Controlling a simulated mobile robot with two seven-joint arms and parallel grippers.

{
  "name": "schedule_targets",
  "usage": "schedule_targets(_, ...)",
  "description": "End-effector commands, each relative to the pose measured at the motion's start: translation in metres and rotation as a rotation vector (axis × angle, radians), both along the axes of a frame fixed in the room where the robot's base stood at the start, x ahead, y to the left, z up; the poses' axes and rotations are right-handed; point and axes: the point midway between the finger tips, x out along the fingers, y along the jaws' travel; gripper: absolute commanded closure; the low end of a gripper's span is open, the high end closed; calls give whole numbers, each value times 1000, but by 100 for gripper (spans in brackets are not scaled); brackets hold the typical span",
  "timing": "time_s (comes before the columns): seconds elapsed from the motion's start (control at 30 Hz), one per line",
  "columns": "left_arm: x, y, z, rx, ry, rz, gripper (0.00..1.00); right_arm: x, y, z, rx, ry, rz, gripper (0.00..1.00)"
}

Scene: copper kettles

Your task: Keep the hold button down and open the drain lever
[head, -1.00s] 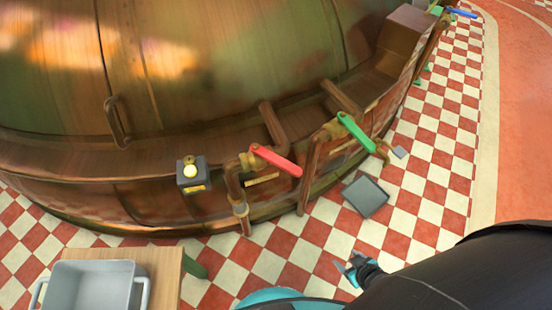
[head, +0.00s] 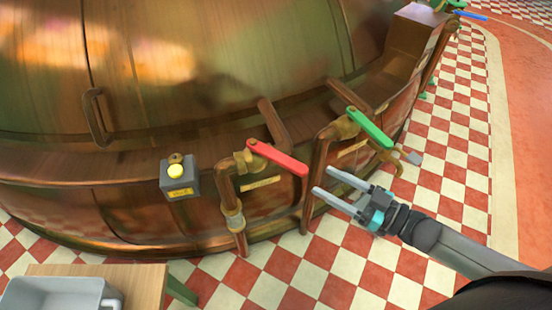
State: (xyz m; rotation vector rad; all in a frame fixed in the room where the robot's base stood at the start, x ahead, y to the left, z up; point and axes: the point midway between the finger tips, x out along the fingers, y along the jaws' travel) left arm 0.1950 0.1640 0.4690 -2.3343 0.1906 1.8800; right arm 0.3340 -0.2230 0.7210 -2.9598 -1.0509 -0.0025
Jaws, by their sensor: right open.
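The yellow hold button (head: 176,172) sits on a grey box on the copper kettle's lower ledge and stands out from it. A red lever (head: 278,158) and a green lever (head: 370,128) are on copper pipes to its right. Their yellow labels are too small to read, so I cannot tell which is the drain lever. My right gripper (head: 322,182) is open and empty. Its fingers point left, just right of the red lever's free end and below the green lever in the picture. I cannot tell if it touches anything. My left gripper is out of view.
The copper kettle (head: 215,75) fills the back, with a curved handle (head: 96,118). A wooden table (head: 140,284) with a grey tub (head: 55,293) stands at bottom left. The checkered floor (head: 450,150) is open at right. A blue lever (head: 470,15) shows far right.

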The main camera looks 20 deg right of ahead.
Motion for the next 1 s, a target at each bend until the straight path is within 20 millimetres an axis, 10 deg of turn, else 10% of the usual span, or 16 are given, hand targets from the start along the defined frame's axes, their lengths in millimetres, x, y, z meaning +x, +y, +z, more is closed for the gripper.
schedule_targets(1.0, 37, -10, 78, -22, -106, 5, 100, 105, 85, -1, -1, 2, -2, 35)
